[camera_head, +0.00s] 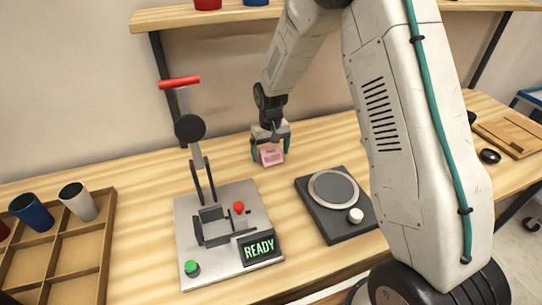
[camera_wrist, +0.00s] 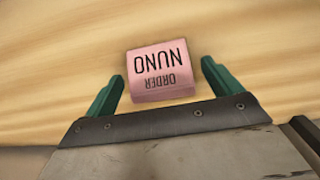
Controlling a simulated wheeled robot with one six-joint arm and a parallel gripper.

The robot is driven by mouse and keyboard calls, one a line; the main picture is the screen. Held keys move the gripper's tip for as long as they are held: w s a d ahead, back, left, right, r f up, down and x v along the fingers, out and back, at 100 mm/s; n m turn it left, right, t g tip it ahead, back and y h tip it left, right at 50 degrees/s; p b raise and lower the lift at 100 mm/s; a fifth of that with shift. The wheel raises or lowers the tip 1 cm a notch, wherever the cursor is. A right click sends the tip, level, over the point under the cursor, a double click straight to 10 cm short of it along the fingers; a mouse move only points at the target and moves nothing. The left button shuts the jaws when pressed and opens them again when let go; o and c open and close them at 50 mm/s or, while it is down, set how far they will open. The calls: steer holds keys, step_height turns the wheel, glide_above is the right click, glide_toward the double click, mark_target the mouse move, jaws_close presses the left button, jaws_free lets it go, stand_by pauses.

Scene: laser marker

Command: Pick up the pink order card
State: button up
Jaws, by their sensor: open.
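The pink order card (camera_head: 271,155) stands on the wooden table behind the marking machine, a small block with dark lettering. In the wrist view the card (camera_wrist: 160,76) reads "ORDER NUNO", upside down, and lies between the two green fingers. My gripper (camera_head: 270,150) points down over the card. In the wrist view my gripper (camera_wrist: 166,82) is open, with a gap on each side of the card. I cannot tell how far above the table the fingertips are.
The marking machine (camera_head: 222,270) with a red-handled lever and a "READY" display stands in front left. A dark device with a round plate (camera_head: 334,189) is to the right. A wooden tray (camera_head: 107,225) with cups is at left. A shelf (camera_head: 170,17) is above.

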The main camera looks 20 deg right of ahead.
steer(key=shift+f, duration=0.3)
steer(key=c, duration=1.1)
steer(key=shift+o, duration=0.2)
steer(key=shift+r, duration=0.1)
